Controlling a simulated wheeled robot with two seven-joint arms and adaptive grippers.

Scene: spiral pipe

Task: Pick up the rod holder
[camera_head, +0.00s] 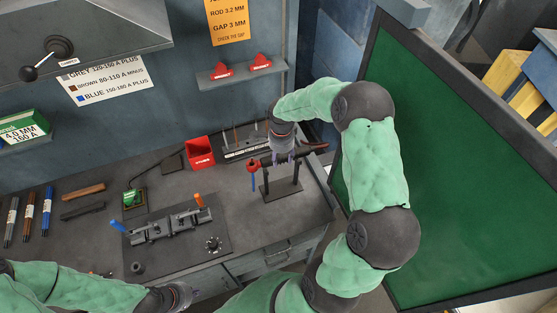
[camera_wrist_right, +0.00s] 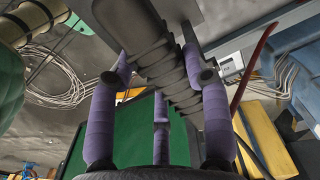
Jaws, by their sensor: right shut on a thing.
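The rod holder has a black ribbed handle, which fills the middle of the right wrist view (camera_wrist_right: 158,50). My right gripper (camera_head: 283,157) is at the dark stand (camera_head: 281,190) near the bench's right end and hides much of the holder in the head view. In the right wrist view its purple fingers (camera_wrist_right: 160,75) are shut around the ribbed handle. A red round part (camera_head: 253,163) with a blue rod below shows just left of the gripper. My left gripper (camera_head: 180,293) is low at the bench's front edge, away from the holder; its fingers are too small to read.
A red bin (camera_head: 200,152) and a rack of thin rods (camera_head: 243,143) stand behind the stand. A dark fixture plate (camera_head: 172,238) lies to the left on the bench. A large green panel (camera_head: 460,170) stands to the right of my right arm.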

